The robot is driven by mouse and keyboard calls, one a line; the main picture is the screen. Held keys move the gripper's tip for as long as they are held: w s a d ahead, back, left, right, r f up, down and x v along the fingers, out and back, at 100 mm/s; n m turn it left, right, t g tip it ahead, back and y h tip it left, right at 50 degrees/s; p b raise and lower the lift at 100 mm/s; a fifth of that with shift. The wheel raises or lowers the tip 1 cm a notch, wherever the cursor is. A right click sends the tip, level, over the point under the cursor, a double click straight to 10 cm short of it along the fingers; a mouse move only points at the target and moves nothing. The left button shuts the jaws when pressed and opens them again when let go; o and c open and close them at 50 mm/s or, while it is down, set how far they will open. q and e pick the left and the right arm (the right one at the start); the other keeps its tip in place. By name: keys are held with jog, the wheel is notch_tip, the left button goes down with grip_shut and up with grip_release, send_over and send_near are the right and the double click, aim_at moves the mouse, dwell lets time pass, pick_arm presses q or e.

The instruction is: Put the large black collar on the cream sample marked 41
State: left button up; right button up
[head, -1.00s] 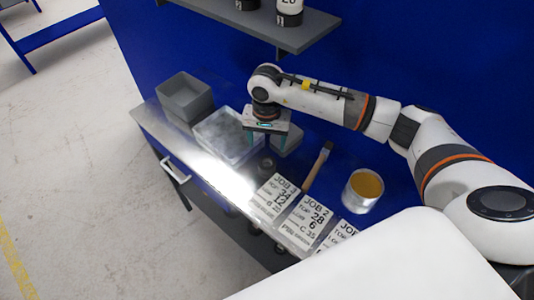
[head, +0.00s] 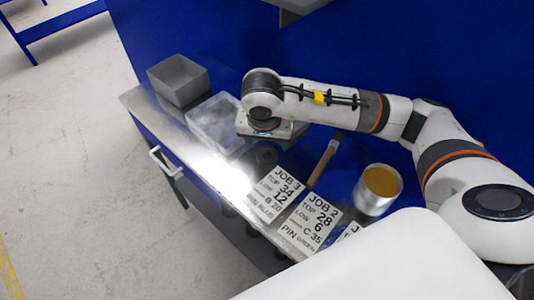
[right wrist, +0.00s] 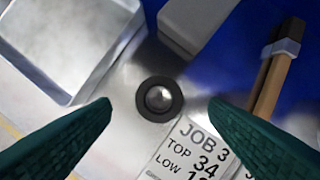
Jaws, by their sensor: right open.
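A black ring (right wrist: 146,112) lies on the metal bench top around a shiny grey dome in the right wrist view. It shows as a small dark round thing (head: 265,157) in the head view. It looks like a collar, but I cannot tell its size class. My right gripper (right wrist: 160,103) is open and empty, its dark green fingertips on either side of the ring in the picture; I cannot tell the height gap. In the head view its fingers are mostly hidden under the wrist. No cream sample marked 41 is in view. My left gripper is not in view.
A grey bin (head: 180,82) and a clear-walled tray (head: 214,125) stand at the left. A wooden-handled brush (head: 324,162), a tin with amber contents (head: 378,188) and job cards (head: 277,198) lie to the right. A grey shelf (head: 296,8) is on the blue wall.

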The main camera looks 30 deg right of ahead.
aim_at(267, 157)
jog(key=x, duration=0.2)
jog(key=p+x, duration=0.1)
jog(key=x, duration=0.1)
jog(key=shift+s+a+f, duration=0.2)
jog(key=shift+w+d+f, duration=0.1)
jog(key=shift+w+f, duration=0.05)
jog(key=shift+f, duration=0.35)
jog(key=c, duration=1.2)
jog(key=shift+o, duration=0.2)
jog(key=shift+r, duration=0.1)
